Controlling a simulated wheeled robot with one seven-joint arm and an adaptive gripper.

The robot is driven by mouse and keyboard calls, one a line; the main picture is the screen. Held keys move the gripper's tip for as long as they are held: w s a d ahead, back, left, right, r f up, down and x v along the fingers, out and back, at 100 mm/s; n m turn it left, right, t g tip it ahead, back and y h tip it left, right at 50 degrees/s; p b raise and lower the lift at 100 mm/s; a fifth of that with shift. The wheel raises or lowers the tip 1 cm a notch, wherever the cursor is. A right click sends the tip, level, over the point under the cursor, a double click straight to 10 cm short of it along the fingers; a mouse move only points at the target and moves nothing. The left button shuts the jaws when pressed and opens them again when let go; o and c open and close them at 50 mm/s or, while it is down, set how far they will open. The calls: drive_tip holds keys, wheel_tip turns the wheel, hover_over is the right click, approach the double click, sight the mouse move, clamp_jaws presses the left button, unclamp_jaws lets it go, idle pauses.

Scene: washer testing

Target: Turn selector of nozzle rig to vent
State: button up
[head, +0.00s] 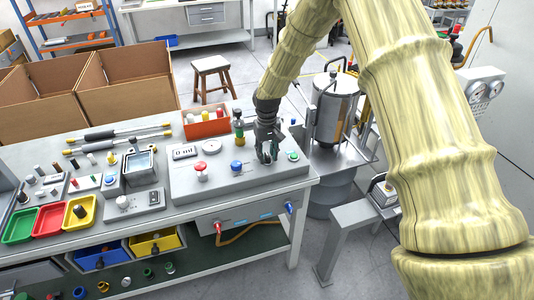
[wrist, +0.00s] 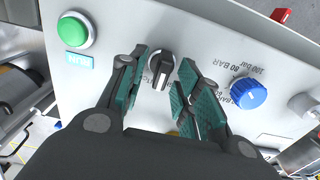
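A black selector knob (wrist: 161,68) with a pale pointer line sits on the light grey sloped control box (head: 225,182). In the wrist view it lies between the two green-padded fingers of my gripper (wrist: 162,88), with a gap on each side. The fingers are open and do not appear to touch it. The pointer line runs roughly up and down in the wrist picture. Lettering beside the knob is partly hidden by the fingers, so the position marks cannot be read. In the head view my gripper (head: 267,155) points down at the box and hides the knob.
A blue knob (wrist: 248,92) with bar markings and a green button (wrist: 73,30) flank the selector. A red mushroom button (head: 201,168) stands farther left on the box. A metal tank (head: 334,108) stands behind on the right. Coloured trays (head: 48,220) lie on the bench's left.

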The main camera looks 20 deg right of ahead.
sight(267, 154)
wheel_tip(267, 154, up, 12)
idle(0.6)
